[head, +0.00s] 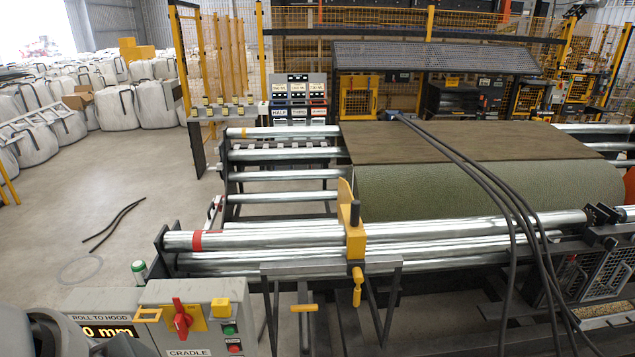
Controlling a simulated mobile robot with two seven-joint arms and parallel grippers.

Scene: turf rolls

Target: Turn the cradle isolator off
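The cradle isolator (181,318) is a red rotary handle on a yellow plate. It sits on the sloping grey control box (205,290) at the lower left of the head view. Its handle stands roughly upright in the picture, and no on or off marking is readable. The label "CRADLE" (190,352) is below it. A green button (229,330) and a red button (234,348) are to its right. Grey and black parts at the bottom left corner look like my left arm. I make out no fingertips of either gripper, and nothing touches the handle.
A "ROLL TO HOOD" display (105,331) is left of the isolator. Steel rollers (285,240) and a large turf roll (480,190) lie behind. Black hoses (490,190) cross the right side. The floor at left is mostly clear.

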